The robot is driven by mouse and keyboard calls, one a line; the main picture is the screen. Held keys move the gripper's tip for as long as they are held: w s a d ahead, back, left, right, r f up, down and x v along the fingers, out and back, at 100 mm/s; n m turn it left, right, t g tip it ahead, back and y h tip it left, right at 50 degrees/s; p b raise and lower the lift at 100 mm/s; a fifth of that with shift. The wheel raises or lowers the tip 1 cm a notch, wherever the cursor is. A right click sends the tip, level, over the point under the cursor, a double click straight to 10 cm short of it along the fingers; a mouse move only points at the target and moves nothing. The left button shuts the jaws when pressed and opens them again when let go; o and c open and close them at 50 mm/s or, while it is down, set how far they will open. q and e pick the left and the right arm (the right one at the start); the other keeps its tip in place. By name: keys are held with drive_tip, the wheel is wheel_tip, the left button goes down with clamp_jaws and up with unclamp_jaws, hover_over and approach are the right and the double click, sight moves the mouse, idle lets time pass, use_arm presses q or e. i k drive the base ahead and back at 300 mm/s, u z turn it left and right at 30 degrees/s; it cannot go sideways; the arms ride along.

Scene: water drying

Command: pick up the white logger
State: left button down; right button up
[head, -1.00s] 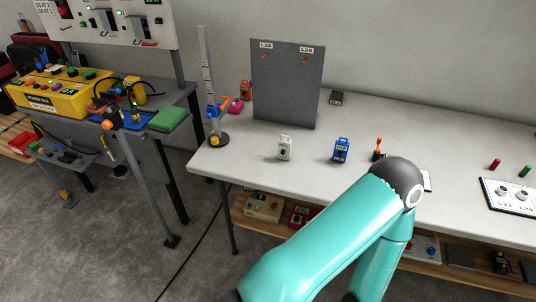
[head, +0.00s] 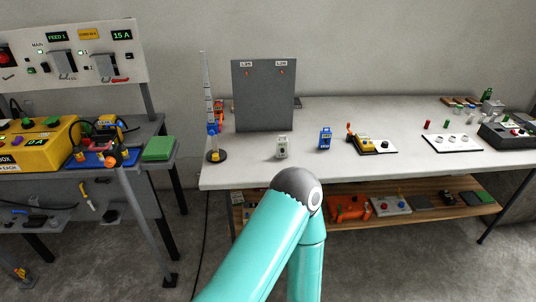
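The white logger (head: 282,147) stands upright on the white table, near its front edge and left of the table's middle. It is a small white box with a dark round mark on its front. A similar blue device (head: 325,138) stands to its right, apart from it. One of my teal arms rises from the bottom of the head view, its grey elbow just below the logger and in front of the table edge. Neither of my grippers shows in the view.
A grey upright panel (head: 263,95) stands behind the logger. A yellow-and-black device (head: 372,145) lies farther right. A lower wooden shelf (head: 425,214) holds several items.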

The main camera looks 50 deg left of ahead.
sight(280, 143)
drive_tip(key=z, duration=0.25)
drive_tip(key=i, duration=0.1)
drive_tip(key=u, duration=2.15)
drive_tip(key=i, duration=0.9)
drive_tip(key=z, duration=0.2)
drive_tip(key=k, duration=0.8)
drive_tip(key=u, duration=0.25)
drive_tip(key=i, duration=0.85)
drive_tip(key=z, duration=0.1)
